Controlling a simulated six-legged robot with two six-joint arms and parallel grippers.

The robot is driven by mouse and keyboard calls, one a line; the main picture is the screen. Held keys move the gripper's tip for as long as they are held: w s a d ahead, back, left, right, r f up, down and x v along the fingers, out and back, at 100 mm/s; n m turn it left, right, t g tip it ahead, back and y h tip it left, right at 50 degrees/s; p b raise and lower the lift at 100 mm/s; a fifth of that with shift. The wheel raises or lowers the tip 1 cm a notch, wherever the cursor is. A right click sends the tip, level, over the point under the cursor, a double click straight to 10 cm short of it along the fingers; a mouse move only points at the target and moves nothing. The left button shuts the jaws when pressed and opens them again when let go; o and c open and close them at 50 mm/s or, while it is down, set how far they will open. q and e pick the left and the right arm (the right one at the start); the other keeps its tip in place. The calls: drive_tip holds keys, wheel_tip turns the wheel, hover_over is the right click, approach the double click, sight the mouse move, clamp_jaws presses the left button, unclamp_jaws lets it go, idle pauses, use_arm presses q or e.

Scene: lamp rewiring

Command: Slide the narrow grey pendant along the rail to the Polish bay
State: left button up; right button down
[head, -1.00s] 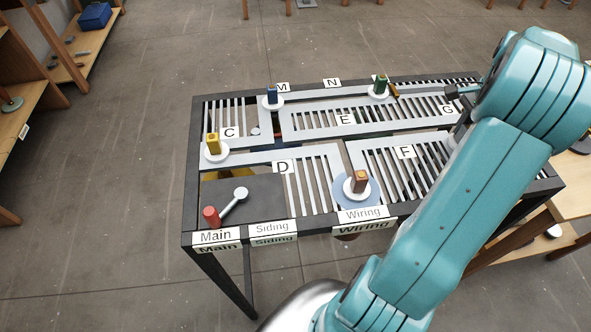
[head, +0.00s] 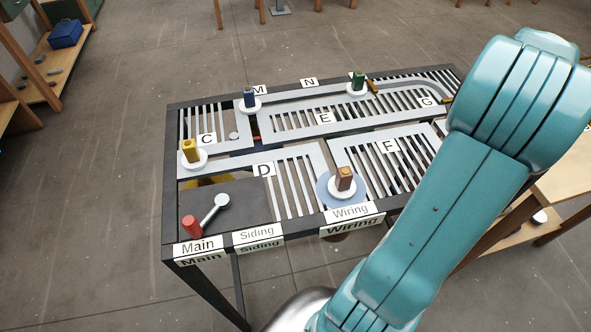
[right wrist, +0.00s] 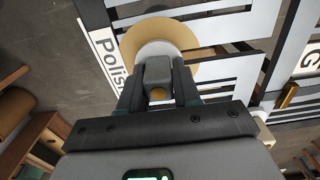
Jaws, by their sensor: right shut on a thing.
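The grey pendant's block-shaped grip (right wrist: 158,70) shows in the right wrist view, on a white round base. My right gripper (right wrist: 158,88) is shut on this grip. The white base lies over a tan disc (right wrist: 183,34) beside the label reading "Polis", its end hidden by the gripper; this is the Polish bay label (right wrist: 107,58). Whether the base is centred on the disc is hard to tell. In the head view my right arm covers this end of the rail table (head: 172,200), so gripper and pendant are hidden there. My left gripper is not in view.
Other grips stand on the rails: yellow (head: 190,151), blue (head: 249,97), green (head: 358,80) and brown (head: 344,178) on the blue Wiring disc. A red-ended lever (head: 207,215) lies at Main. A yellow bar (head: 372,86) sits near the green grip.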

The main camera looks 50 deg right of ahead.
drive_tip(key=c, duration=0.7)
unclamp_jaws()
wheel_tip(320, 180, up, 16)
drive_tip(key=shift+r+p, duration=0.15)
drive_tip(key=shift+p, duration=0.6)
